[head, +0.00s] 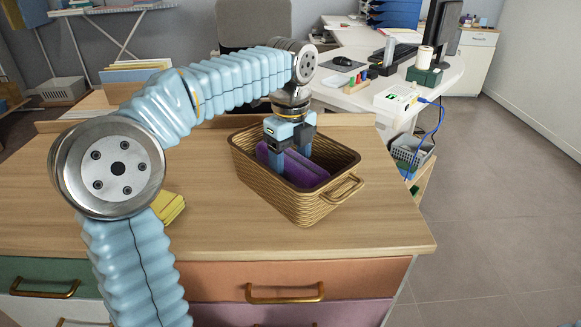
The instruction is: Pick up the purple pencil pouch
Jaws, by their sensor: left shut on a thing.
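The purple pencil pouch (304,170) is inside a tan woven basket (298,211) on the wooden dresser top. The pouch sits between the basket walls, and its lower part is hidden by the near wall. My left gripper (290,160) reaches down into the basket from above and is shut on the pouch. The far fingertips are partly hidden by the pouch and basket. My right gripper is not in view.
Yellow folded items (168,206) lie on the dresser top (380,225), partly behind my left arm. The dresser top right of the basket is clear. A white desk (450,75) with a mug (424,57), monitor and white box (396,98) stands behind right.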

